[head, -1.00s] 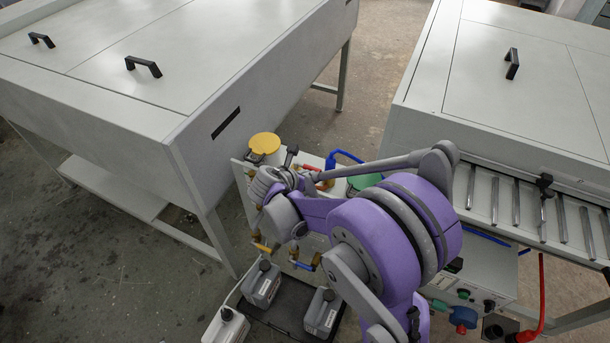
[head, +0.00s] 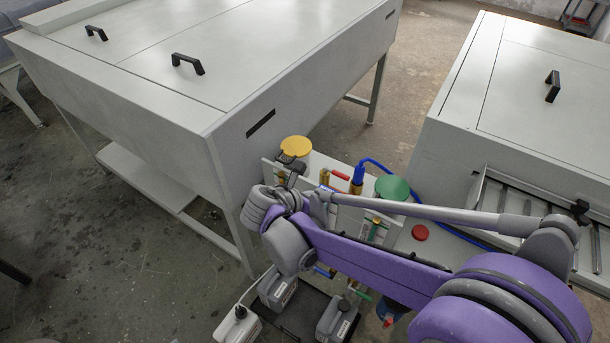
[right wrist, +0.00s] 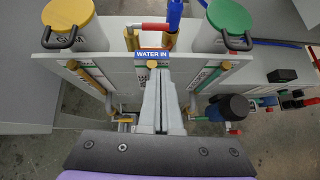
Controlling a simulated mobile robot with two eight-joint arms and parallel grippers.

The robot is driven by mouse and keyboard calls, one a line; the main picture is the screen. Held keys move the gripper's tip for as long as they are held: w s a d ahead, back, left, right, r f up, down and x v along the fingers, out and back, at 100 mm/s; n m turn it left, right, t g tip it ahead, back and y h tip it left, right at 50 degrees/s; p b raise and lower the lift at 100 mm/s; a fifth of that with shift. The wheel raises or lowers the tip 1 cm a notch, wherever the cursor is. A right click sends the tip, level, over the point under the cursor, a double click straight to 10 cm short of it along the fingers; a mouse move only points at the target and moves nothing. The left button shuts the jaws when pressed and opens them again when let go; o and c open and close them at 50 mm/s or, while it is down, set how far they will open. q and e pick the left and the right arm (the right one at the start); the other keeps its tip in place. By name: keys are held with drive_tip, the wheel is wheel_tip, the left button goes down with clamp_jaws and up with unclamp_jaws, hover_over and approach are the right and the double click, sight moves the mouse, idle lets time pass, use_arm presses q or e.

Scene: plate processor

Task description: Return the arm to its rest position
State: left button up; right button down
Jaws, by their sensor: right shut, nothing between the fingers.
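My right arm is purple and grey and reaches in from the lower right in the head view. Its wrist (head: 285,225) is over the plumbing panel between the two machines. In the right wrist view my right gripper (right wrist: 160,76) is shut and empty. Its fingers lie in front of the panel (right wrist: 205,72), just below the blue "WATER IN" label (right wrist: 153,54). I cannot tell whether they touch the panel. A red valve handle (right wrist: 155,26) and a blue hose (right wrist: 175,12) are above the label. My left gripper is not in view.
A yellow-lidded container (head: 296,146) and a green-lidded one (head: 392,187) stand behind the panel. A large grey machine (head: 240,90) is left, another (head: 520,110) right. Open floor lies at lower left.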

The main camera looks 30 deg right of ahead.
drive_tip(key=s+a+f+m+y, duration=0.1)
drive_tip(key=s+a+m+y, duration=0.3)
drive_tip(key=s+m, duration=0.3)
drive_tip(key=s+a+f+m+t+y, duration=0.1)
drive_tip(key=s+a+m+y, duration=0.4)
drive_tip(key=m, duration=1)
drive_tip(key=s+a+p, duration=0.1)
drive_tip(key=s, duration=0.1)
drive_tip(key=shift+s+a+f+t, duration=0.25)
drive_tip(key=shift+s+a+t, duration=0.05)
drive_tip(key=shift+a, duration=0.1)
